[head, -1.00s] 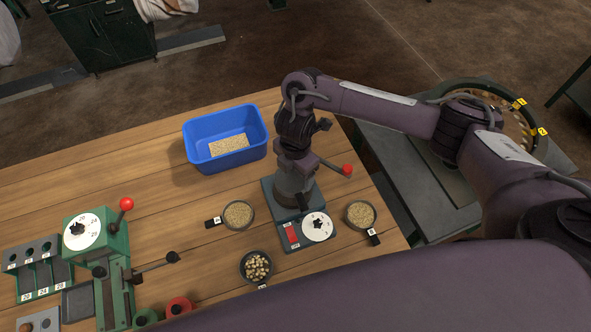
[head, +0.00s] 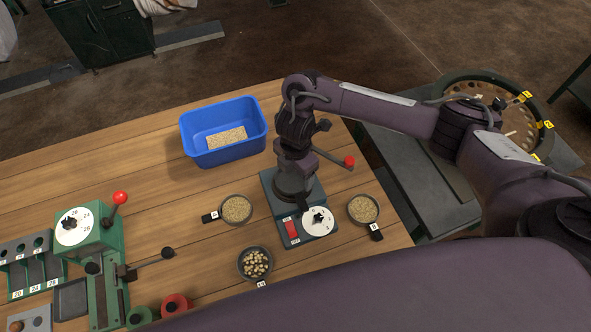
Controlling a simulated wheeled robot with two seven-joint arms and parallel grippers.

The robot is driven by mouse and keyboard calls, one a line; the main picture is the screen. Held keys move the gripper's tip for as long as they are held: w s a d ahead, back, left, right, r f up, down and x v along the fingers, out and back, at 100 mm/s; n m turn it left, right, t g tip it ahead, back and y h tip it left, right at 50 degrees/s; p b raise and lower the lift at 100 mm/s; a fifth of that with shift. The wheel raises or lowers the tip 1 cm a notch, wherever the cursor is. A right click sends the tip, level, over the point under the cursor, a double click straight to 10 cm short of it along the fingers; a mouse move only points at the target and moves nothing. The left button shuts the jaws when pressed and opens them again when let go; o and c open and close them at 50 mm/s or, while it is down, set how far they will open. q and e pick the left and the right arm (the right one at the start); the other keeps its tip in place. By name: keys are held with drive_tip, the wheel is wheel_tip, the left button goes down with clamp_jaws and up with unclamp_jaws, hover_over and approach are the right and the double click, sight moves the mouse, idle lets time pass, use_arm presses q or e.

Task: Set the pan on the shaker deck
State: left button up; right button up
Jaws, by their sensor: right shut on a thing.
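The shaker (head: 309,238) is a grey-blue box with a red switch and a white dial, on the wooden table. My right gripper (head: 297,199) points down over the back of its deck (head: 269,190). It is shut on a dark grey round thing, which I take for the pan (head: 290,186). My wrist hides most of the pan, and I cannot tell whether it touches the deck. My left gripper is not in view.
Small sample dishes stand left (head: 236,209), right (head: 363,209) and front-left (head: 255,264) of the shaker. A lever with a red knob (head: 349,161) sticks out beside my wrist. A blue bin (head: 223,154) and a green machine (head: 108,240) stand to the left.

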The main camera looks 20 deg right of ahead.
sight(296, 179)
idle(0.3)
drive_tip(key=o, duration=1.1)
wheel_tip(296, 179, up, 7)
drive_tip(key=p, duration=0.7)
